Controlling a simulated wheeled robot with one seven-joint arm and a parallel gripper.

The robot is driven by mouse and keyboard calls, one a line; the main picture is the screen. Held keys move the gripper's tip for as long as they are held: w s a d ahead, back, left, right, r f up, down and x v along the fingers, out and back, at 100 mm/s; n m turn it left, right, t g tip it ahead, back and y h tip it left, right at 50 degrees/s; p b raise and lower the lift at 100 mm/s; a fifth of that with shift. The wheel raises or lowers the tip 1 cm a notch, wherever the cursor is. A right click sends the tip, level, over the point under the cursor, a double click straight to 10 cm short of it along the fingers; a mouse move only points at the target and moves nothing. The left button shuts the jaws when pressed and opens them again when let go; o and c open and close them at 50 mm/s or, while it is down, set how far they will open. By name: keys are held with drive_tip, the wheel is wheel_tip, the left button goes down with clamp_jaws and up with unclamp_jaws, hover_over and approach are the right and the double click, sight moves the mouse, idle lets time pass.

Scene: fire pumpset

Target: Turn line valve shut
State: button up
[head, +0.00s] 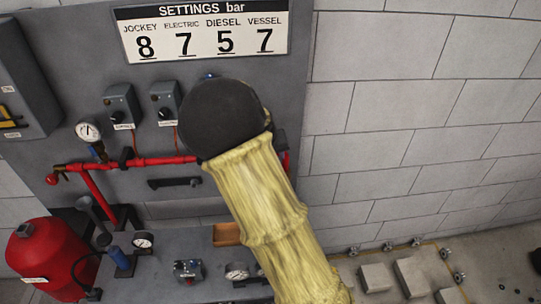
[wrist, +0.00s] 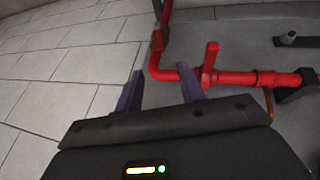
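A red lever handle (wrist: 209,62), seemingly the line valve, stands out across a red pipe (wrist: 240,78) in the wrist view, near the pipe's bend. My gripper (wrist: 160,83) shows two dark purple fingers spread apart with nothing between them. The right-hand finger appears close to the pipe and just left of the lever; I cannot tell whether it touches. In the head view the red pipe (head: 150,161) runs across the grey panel, and my arm hides its right part, the lever and the gripper.
Gauges such as this one (head: 88,131) and two switch boxes (head: 120,106) are on the panel around the pipe. A red vessel (head: 50,260) stands lower left. A settings sign (head: 203,30) hangs above. Grey blocks (head: 411,277) lie on the floor at right.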

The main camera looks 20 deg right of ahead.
drive_tip(key=v, duration=0.2)
drive_tip(key=shift+s+r, duration=0.1)
drive_tip(key=shift+r, duration=0.15)
drive_tip(key=shift+c, duration=0.2)
drive_tip(key=shift+d+f, duration=0.15)
drive_tip(key=shift+d, duration=0.1)
drive_tip(key=c, duration=0.7)
drive_tip(key=d+f+y, duration=0.1)
drive_tip(key=d+f, duration=0.1)
drive_tip(key=d+f+g+y, duration=0.1)
drive_tip(key=d, duration=0.2)
drive_tip(key=d+f+y, duration=0.2)
drive_tip(key=d, duration=0.1)
drive_tip(key=shift+s+f+b, duration=0.15)
drive_tip(key=shift+f+b, duration=0.2)
drive_tip(key=shift+b, duration=0.05)
clamp_jaws()
drive_tip(key=d+r+t+y, duration=0.1)
drive_tip(key=d+t+y, duration=0.1)
drive_tip(key=d+y, duration=0.2)
drive_tip(key=d, duration=0.3)
drive_tip(key=shift+d+r, duration=0.25)
drive_tip(key=shift+r, duration=0.15)
